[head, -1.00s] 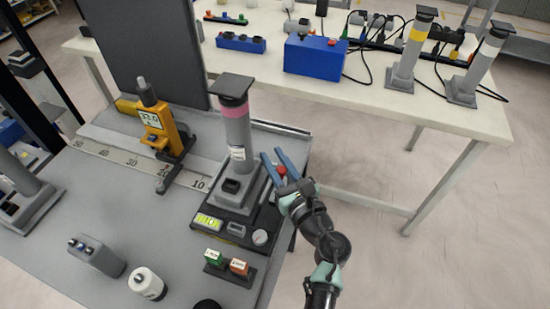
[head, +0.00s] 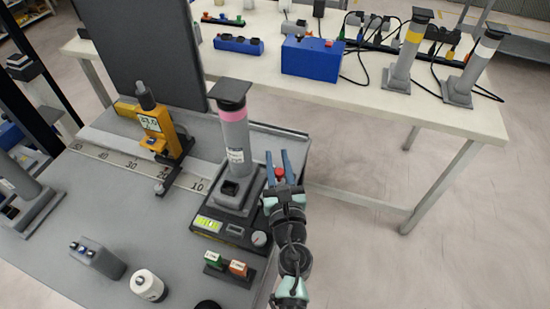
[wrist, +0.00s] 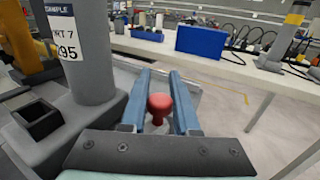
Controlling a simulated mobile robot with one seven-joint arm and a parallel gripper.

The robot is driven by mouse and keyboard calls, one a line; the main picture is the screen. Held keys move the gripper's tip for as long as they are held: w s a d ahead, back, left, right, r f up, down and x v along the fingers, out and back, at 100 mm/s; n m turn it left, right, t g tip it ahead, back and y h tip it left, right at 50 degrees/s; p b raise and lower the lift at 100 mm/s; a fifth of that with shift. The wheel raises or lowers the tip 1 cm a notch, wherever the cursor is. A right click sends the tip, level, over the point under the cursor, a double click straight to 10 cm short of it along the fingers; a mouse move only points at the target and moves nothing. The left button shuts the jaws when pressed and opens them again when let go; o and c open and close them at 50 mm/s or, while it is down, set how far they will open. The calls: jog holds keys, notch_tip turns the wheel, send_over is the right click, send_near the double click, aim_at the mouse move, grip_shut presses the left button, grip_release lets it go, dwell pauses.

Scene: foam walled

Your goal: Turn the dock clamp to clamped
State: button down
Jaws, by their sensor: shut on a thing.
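The dock (head: 198,232) is a dark base with a lit green display and a round dial (head: 260,239) on its front. A grey post (head: 237,143) with a pink band and a dark square top stands upright on it. A red knob (head: 279,172), which I take for the clamp's handle, is at the dock's right side; it also shows in the wrist view (wrist: 159,106). My gripper (head: 282,163) has its two blue fingers on either side of the knob and is shut on it.
A yellow gauge stand (head: 160,130) and a dark upright panel (head: 145,50) are left of the post. Green and orange blocks (head: 226,262) sit in front of the dock. A white table (head: 400,112) with a blue box (head: 310,58) is behind.

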jog(key=shift+d+m+h, duration=0.25)
jog(key=shift+m+h, duration=0.75)
jog(key=shift+h, duration=0.6)
jog(key=c, duration=0.7)
grip_release()
jog(key=shift+s, duration=0.15)
jog(key=s, duration=0.7)
jog(key=s+b, duration=0.1)
jog(key=s, duration=0.3)
jog(key=shift+s+a+f, duration=0.15)
jog(key=shift+s+a, duration=0.15)
jog(key=shift+s, duration=0.55)
